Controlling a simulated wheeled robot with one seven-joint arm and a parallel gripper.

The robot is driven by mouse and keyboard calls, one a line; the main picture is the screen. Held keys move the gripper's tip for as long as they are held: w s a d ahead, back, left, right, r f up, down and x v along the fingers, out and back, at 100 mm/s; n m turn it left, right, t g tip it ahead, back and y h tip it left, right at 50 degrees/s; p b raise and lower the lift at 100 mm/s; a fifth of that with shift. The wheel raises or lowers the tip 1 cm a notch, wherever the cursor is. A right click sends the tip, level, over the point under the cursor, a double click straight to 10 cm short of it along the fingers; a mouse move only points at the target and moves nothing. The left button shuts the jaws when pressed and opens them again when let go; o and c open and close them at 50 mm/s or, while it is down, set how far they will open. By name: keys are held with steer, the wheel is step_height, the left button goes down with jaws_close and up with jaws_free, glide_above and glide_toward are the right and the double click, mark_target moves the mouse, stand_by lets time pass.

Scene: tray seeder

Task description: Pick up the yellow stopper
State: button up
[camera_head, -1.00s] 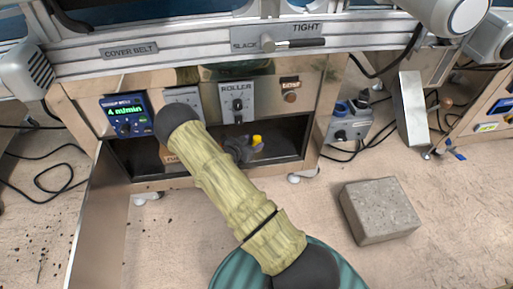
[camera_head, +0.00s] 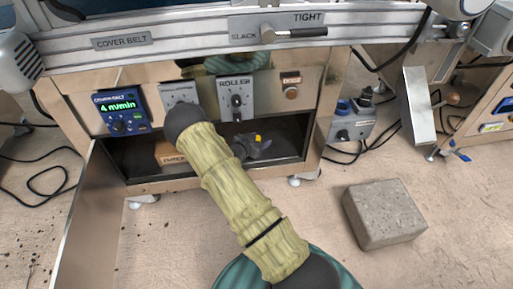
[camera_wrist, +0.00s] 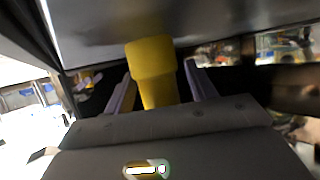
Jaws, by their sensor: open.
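The yellow stopper (camera_head: 258,138) is inside the dark open compartment (camera_head: 285,151) of the machine, and only a small part of it shows in the head view. In the wrist view the stopper (camera_wrist: 153,72) is large and close, with a wide top and a narrower lower part. My gripper (camera_head: 249,147) is inside the compartment at the stopper. In the wrist view its two fingers (camera_wrist: 159,76) are apart, one on each side of the stopper. Whether either finger touches it I cannot tell. The palm hides the area below the stopper.
A cardboard box (camera_head: 168,154) stands in the compartment left of my gripper. The control panels, including the roller panel (camera_head: 236,98), are just above the opening. An open door (camera_head: 82,215) stands at the left. A grey block (camera_head: 383,214) lies on the floor at the right.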

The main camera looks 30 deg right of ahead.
stand_by(0.4)
steer(key=c, duration=1.1)
steer(key=shift+r, duration=0.1)
steer(key=shift+r+p, duration=0.4)
steer(key=shift+p, duration=0.05)
steer(key=r+p, duration=0.2)
steer(key=a+r+p, duration=0.1)
steer(key=shift+s, duration=0.25)
steer(key=s+a+p, duration=0.2)
steer(key=a, duration=0.3)
steer(key=s+a+p, duration=0.3)
steer(key=a, duration=0.2)
steer(key=s+a+p, duration=0.2)
steer(key=s+a, duration=0.1)
steer(key=a, duration=0.1)
steer(key=shift+s+a+f+p, duration=0.1)
steer(key=shift+a+f+p, duration=0.1)
steer(key=shift+a+p, duration=0.2)
